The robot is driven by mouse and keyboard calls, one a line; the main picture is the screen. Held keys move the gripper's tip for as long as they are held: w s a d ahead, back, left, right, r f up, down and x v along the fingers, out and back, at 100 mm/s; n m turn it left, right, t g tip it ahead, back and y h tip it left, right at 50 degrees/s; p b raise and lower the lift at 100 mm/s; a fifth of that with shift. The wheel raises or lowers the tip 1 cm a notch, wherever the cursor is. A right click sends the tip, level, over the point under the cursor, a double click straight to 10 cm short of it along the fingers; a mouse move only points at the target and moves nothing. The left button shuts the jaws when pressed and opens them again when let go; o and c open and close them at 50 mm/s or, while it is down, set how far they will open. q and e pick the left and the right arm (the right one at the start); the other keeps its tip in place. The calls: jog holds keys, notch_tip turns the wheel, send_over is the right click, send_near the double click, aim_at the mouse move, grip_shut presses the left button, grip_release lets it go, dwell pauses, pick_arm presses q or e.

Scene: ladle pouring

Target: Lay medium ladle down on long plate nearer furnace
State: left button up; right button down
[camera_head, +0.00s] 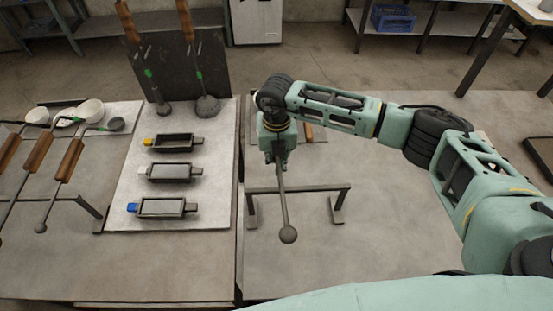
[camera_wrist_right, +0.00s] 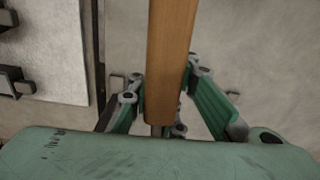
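A ladle (camera_head: 284,205) has a thin grey rod with a ball at its near end, which hangs to the front of my right gripper (camera_head: 277,155). In the right wrist view its wooden handle (camera_wrist_right: 170,55) runs between the fingers of my right gripper (camera_wrist_right: 168,85), which sit close on both sides of it. Its bowl end is hidden behind my wrist and arm. The rod crosses over a dark bar stand (camera_head: 320,188); contact cannot be told. A small plate (camera_head: 320,138) with a piece of wood on it is partly hidden behind my arm. My left gripper is out of view.
A pale plate (camera_head: 128,200) on the left holds several moulds, including one with a blue tab (camera_head: 165,207). Two ladles (camera_head: 205,104) lean on a dark upright panel (camera_head: 215,65). Several ladles (camera_head: 72,158) rest at far left. The table right of the stand is clear.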

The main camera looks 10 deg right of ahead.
jog(key=shift+f, duration=0.1)
jog(key=c, duration=1.5)
grip_release()
jog(key=shift+c, duration=0.2)
notch_tip(320, 180, up, 11)
jog(key=shift+s+r, duration=0.15)
notch_tip(320, 180, up, 8)
jog(key=p, duration=0.2)
jog(key=shift+f+p, duration=0.2)
jog(key=shift+p, duration=0.2)
